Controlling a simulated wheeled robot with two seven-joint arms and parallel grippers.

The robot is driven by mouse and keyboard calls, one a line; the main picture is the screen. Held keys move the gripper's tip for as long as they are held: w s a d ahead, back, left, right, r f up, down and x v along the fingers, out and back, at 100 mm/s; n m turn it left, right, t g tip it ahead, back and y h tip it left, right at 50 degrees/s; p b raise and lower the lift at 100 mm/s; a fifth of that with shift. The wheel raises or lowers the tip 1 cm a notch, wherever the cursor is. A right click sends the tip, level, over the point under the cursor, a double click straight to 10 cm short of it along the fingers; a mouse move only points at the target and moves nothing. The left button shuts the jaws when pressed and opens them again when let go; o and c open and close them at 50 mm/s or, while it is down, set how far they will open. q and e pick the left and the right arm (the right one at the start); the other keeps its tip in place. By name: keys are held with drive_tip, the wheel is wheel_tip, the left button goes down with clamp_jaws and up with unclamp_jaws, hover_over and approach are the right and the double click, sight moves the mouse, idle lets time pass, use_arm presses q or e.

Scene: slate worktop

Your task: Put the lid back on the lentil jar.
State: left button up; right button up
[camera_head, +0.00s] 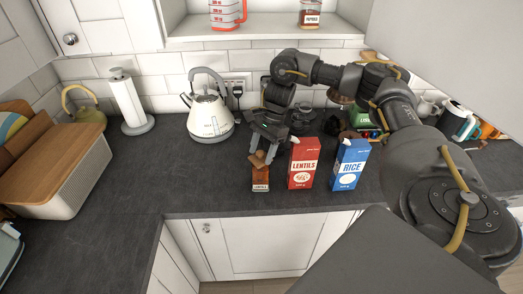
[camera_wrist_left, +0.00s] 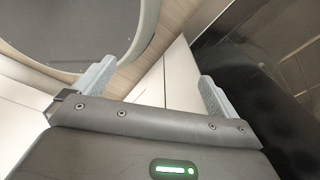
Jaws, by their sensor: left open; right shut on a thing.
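The lentil jar (camera_head: 260,183), a small jar with brown contents and a white label, stands near the front edge of the worktop in the head view. My right gripper (camera_head: 263,157) points down right above it, shut on the brown wooden lid (camera_head: 259,160). The lid looks tilted at the jar's mouth; I cannot tell whether it touches the rim. The fingers hide part of the lid. My left gripper (camera_wrist_left: 155,88) is open and empty in the left wrist view, away from the jar; it does not show in the head view.
A red lentils carton (camera_head: 303,164) and a blue rice carton (camera_head: 349,165) stand close to the jar's right. A cream kettle (camera_head: 208,118), a paper towel roll (camera_head: 129,103) and a bread box (camera_head: 62,175) stand further left. The worktop left of the jar is clear.

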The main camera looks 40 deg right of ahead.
drive_tip(key=o, duration=1.8)
drive_tip(key=shift+c, duration=0.2)
drive_tip(key=shift+r, duration=0.1)
drive_tip(key=shift+r+p, duration=1.8)
drive_tip(key=shift+r, duration=0.55)
drive_tip(key=shift+r+p, duration=1.1)
drive_tip(key=shift+c, duration=0.4)
clamp_jaws()
